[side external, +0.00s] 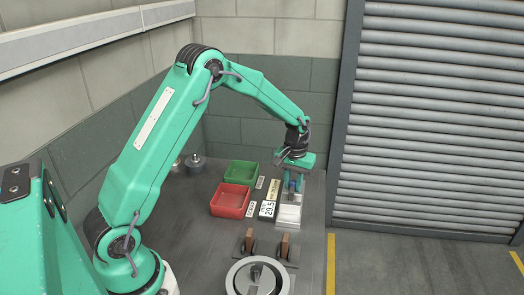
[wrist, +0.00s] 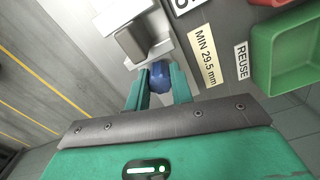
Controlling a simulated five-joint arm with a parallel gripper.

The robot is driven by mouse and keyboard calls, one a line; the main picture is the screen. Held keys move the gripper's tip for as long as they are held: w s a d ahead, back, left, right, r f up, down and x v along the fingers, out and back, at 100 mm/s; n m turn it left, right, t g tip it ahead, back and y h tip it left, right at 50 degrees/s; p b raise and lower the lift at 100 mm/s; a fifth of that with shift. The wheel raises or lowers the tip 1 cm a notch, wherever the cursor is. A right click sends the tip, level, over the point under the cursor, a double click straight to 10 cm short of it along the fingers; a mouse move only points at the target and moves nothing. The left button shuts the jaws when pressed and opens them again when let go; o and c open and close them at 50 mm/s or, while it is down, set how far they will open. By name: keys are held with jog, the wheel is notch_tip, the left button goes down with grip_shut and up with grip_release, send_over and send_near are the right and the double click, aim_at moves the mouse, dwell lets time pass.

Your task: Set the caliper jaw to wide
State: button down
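The caliper (side external: 288,216) is a pale silver fixture near the right edge of the bench. In the wrist view its metal body shows with a raised grey block (wrist: 131,42). A blue knob (wrist: 160,76) sits beside that block. My gripper (side external: 292,186) points down over the far end of the caliper. In the wrist view its two teal fingers (wrist: 160,84) stand on either side of the blue knob. I cannot tell whether they press on it. The jaw gap is not clear.
A label (wrist: 205,56) reads MIN 29.5 mm, and another (wrist: 241,61) reads REUSE. A green bin (side external: 241,173) and a red bin (side external: 231,201) stand left of the caliper. Two brown blocks (side external: 284,246) and a round metal pump part (side external: 257,279) are in front.

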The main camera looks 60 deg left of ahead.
jog(key=shift+w+a, duration=1.95)
jog(key=c, duration=1.2)
grip_release()
jog(key=shift+c, duration=0.2)
jog(key=shift+o, duration=0.2)
jog(key=shift+r, duration=0.1)
notch_tip(320, 180, up, 8)
jog(key=shift+s, duration=0.1)
